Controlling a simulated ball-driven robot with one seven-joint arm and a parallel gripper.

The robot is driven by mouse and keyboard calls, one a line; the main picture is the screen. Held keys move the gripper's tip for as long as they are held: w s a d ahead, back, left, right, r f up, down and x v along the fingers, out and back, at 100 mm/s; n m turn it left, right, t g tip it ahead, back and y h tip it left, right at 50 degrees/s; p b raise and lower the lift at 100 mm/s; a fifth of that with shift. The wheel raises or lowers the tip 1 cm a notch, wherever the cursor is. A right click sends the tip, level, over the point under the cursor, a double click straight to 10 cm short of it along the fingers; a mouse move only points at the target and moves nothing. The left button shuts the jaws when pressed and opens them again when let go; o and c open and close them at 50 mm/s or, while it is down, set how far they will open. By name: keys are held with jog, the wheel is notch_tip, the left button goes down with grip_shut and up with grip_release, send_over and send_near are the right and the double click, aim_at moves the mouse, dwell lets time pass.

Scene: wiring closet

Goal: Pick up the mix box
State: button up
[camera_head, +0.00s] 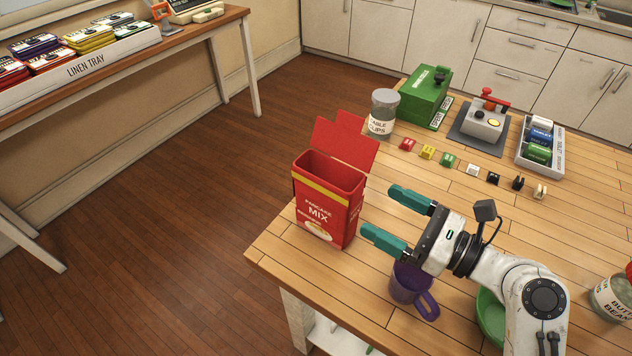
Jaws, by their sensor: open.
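The mix box (327,208) is a red open carton with a yellow band and the word MIX on its front. It stands upright near the left edge of the wooden table, its red top flaps raised. My gripper (387,218) has two teal fingers spread apart, with nothing between them. It is to the right of the box, its fingers pointing left towards it. A gap shows between the box and the fingertips in this view.
A purple mug (414,288) sits just below my gripper, and a green bowl (490,316) is partly behind my arm. A grey can (382,112), a green metal box (427,96) and a row of small coloured blocks (448,160) stand farther back. The table's left edge is close to the box.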

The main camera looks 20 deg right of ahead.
aim_at(358, 195)
jog(key=p+x, duration=0.1)
jog(key=x, duration=0.4)
jog(key=shift+w, duration=0.45)
jog(key=shift+p+x, duration=0.6)
jog(key=shift+x, duration=2.15)
jog(key=shift+r, duration=0.1)
jog(key=shift+c, duration=0.3)
jog(key=c, duration=1.1)
jog(key=shift+r, duration=0.15)
